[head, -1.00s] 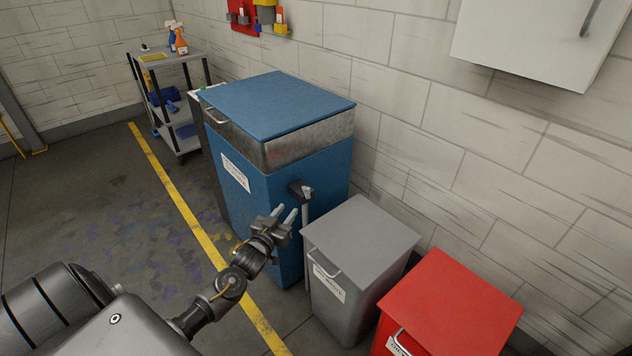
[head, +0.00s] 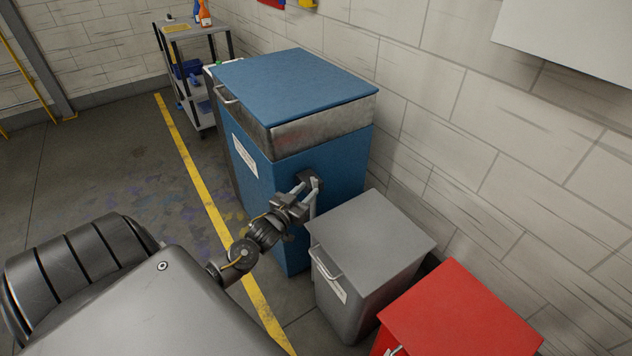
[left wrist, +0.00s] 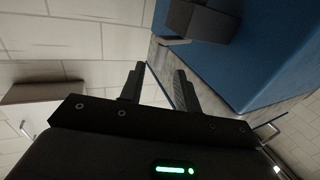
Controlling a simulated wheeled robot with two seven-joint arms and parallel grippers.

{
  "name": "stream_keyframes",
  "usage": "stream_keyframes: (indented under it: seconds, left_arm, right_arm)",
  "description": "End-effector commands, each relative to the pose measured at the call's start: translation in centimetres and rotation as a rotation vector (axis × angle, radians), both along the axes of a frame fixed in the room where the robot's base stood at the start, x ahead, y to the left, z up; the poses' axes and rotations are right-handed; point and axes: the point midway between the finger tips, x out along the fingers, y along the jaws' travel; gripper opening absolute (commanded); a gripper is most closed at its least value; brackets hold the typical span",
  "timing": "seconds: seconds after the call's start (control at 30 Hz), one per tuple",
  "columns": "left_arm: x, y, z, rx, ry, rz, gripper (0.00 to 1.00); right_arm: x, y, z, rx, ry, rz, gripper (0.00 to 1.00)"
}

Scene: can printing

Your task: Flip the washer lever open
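The blue washer (head: 340,150) stands against the wall with a grey metal band under its blue lid. Its lever has a dark pivot block (head: 314,178) on the side face and a light grey handle hanging down, partly hidden by my gripper. My left gripper (head: 303,187) is right at the lever, just below and in front of the pivot block. In the left wrist view its two fingers are apart, with nothing seen between them, and the dark pivot block (left wrist: 202,22) is ahead of them. Whether a finger touches the lever is unclear. My right gripper is out of view.
A grey bin (head: 375,240) stands close beside the washer, under my gripper's right side, and a red bin (head: 460,310) is beyond it. A cart (head: 195,75) with bottles stands behind. The floor left of the yellow line (head: 190,180) is clear.

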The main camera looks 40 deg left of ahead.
Motion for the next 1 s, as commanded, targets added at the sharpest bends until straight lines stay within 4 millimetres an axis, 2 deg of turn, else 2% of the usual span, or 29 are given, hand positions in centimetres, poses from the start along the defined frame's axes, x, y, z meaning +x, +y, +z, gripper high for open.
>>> stream_keyframes:
  seconds: [0.1,0.3,0.7,0.97,1.0]
  left_arm:
    - [2.3,0.2,0.1,0.001,-0.002,-0.001,0.33]
    - [4.7,0.4,0.0,0.000,-0.001,-0.001,0.33]
    - [5.5,0.4,0.0,0.000,0.000,-0.003,0.33]
    - [5.5,0.4,0.0,0.000,0.000,-0.003,0.00]
    - [5.5,0.4,0.0,0.000,0.000,-0.003,0.00]
  right_arm:
    - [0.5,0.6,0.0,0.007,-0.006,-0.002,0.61]
    - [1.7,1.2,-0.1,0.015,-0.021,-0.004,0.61]
    - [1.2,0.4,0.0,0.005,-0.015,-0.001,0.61]
    - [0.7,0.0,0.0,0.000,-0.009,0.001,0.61]
    - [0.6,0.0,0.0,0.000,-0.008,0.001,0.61]
